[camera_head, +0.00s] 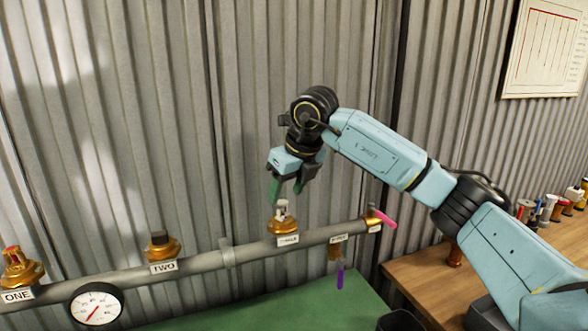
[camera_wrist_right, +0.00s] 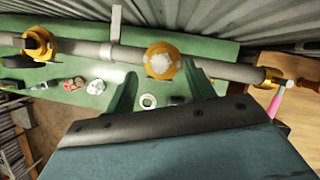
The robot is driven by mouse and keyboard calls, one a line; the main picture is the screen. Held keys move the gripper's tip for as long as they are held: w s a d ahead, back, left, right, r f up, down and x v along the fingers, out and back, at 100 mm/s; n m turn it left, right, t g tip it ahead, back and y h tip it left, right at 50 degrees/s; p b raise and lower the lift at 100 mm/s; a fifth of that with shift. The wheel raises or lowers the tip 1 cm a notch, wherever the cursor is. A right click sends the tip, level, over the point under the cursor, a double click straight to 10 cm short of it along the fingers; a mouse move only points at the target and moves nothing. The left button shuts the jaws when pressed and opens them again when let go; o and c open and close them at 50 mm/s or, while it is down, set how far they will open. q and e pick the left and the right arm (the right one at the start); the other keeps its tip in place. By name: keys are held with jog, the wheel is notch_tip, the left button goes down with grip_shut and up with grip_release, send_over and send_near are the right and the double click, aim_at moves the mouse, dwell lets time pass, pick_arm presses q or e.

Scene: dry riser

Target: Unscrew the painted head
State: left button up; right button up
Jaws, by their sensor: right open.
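A grey pipe (camera_head: 205,262) runs along the corrugated wall with brass fittings on it. The third fitting (camera_head: 282,225) has a pale, whitish head on top; in the right wrist view this head (camera_wrist_right: 161,60) looks white and rough. I take it for the painted head. My right gripper (camera_head: 288,188) is open and empty just above it, fingers pointing down. In the right wrist view the green fingertips lie on either side of the fitting, apart from it. The fitting labelled ONE (camera_head: 20,268) has a red top, and TWO (camera_head: 160,245) a dark top. My left gripper is not in view.
A pressure gauge (camera_head: 96,304) hangs below the pipe. A pink-handled valve (camera_head: 380,217) and a purple-handled part (camera_head: 340,276) are at the pipe's right end. A green bench (camera_head: 275,312) lies below. A wooden bench (camera_head: 425,268) at right holds several small fittings.

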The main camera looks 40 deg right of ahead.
aim_at(283, 201)
jog(key=shift+x, duration=2.25)
jog(key=shift+r, duration=0.1)
jog(key=c, duration=1.2)
jog(key=shift+o, duration=0.2)
jog(key=n+y+p, duration=0.1)
jog(key=n, duration=0.3)
jog(key=shift+r+p, duration=0.1)
jog(key=shift+p, duration=0.25)
jog(key=shift+n+g+y, duration=0.3)
jog(key=shift+n+y, duration=0.3)
jog(key=shift+n, duration=0.3)
jog(key=shift+p, duration=0.35)
